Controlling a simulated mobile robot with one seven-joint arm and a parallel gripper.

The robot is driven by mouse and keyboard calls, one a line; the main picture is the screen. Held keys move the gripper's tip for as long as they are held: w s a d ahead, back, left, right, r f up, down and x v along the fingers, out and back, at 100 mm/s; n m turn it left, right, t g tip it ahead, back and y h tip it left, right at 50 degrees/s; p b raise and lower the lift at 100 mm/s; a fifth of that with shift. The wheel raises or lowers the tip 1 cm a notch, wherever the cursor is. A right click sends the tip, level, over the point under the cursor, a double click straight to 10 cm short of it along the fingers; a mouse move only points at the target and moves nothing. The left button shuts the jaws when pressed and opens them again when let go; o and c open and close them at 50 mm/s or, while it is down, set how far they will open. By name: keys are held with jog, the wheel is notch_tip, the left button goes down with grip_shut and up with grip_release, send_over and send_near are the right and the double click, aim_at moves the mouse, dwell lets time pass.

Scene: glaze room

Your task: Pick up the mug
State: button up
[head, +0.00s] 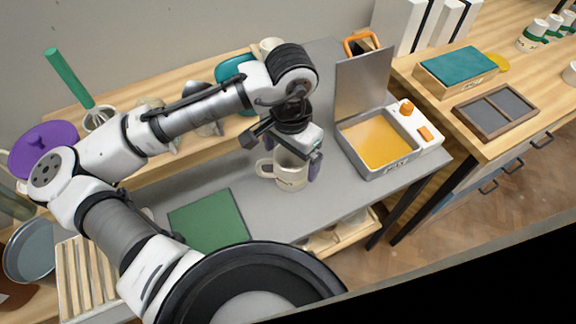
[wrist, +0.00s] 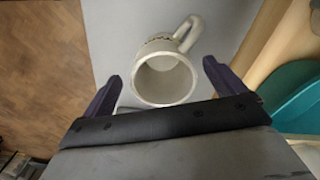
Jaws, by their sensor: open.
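The mug (head: 291,177) is cream-white and stands upright on the grey table, its handle pointing left in the head view. In the wrist view the mug (wrist: 163,80) is seen from above, with its open mouth facing the camera and its handle toward the upper right. My gripper (head: 290,160) is above the mug, pointing down. Its two dark purple fingers are apart, one on each side of the mug, in the wrist view (wrist: 162,80). Gaps show between the fingers and the mug wall there. The mug's upper part is partly hidden by my gripper in the head view.
A metal tray box with orange contents (head: 377,142) and a raised lid stands right of the mug. A green mat (head: 208,222) lies to the left on the grey table (head: 248,198). Behind is a wooden shelf with a teal vessel (head: 236,70) and several other pots.

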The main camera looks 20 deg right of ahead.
jog(key=shift+w+f, duration=0.15)
jog(key=shift+f, duration=1.45)
